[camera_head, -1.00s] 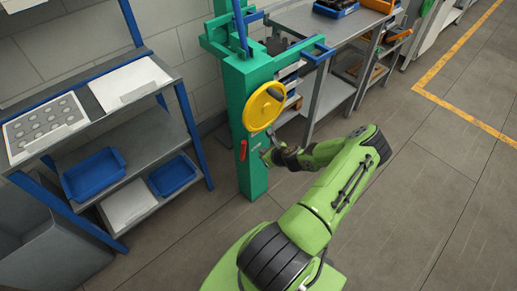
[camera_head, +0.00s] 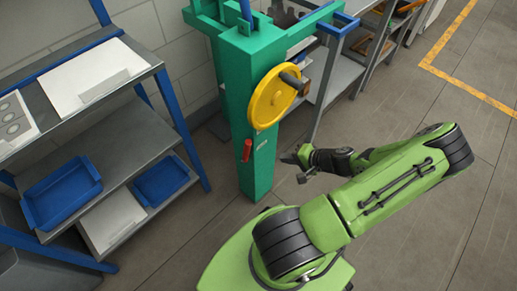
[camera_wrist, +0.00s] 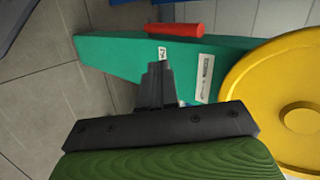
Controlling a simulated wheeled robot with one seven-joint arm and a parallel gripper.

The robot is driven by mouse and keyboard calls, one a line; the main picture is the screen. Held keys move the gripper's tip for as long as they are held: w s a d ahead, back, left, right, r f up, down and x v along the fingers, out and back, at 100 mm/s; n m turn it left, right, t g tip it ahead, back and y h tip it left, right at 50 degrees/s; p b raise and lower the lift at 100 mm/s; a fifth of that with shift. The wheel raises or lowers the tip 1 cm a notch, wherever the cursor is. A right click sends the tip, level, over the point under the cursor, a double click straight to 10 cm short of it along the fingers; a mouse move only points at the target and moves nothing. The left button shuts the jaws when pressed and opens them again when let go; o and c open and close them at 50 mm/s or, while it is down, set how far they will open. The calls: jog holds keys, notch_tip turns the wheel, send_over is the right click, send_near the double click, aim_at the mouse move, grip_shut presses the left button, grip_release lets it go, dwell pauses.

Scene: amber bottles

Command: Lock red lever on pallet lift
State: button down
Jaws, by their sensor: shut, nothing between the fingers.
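The red lever (camera_head: 247,151) is on the front of the green pallet lift column (camera_head: 240,110), below the yellow handwheel (camera_head: 272,98). In the wrist view the lever (camera_wrist: 180,29) lies beyond my fingertips, at the column's edge, beside a small white label. My gripper (camera_head: 291,157) is to the right of the lever in the head view, apart from it. In the wrist view my gripper (camera_wrist: 157,72) is shut and empty, its fingers pointing toward the column. The fingers hide part of the column. I cannot tell the exact gap to the column.
A grey shelf with blue posts stands left of the lift, holding blue bins (camera_head: 62,190). The handwheel is close on the right of my gripper in the wrist view. A workbench stands behind the lift. Floor at the right is open.

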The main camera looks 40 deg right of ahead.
jog(key=shift+w, duration=0.1)
jog(key=b, duration=0.4)
send_near(247, 151)
jog(key=d+x, duration=0.1)
jog(key=x, duration=0.4)
jog(key=shift+w+f, duration=0.1)
jog(key=shift+f, duration=0.25)
jog(key=shift+a, duration=0.1)
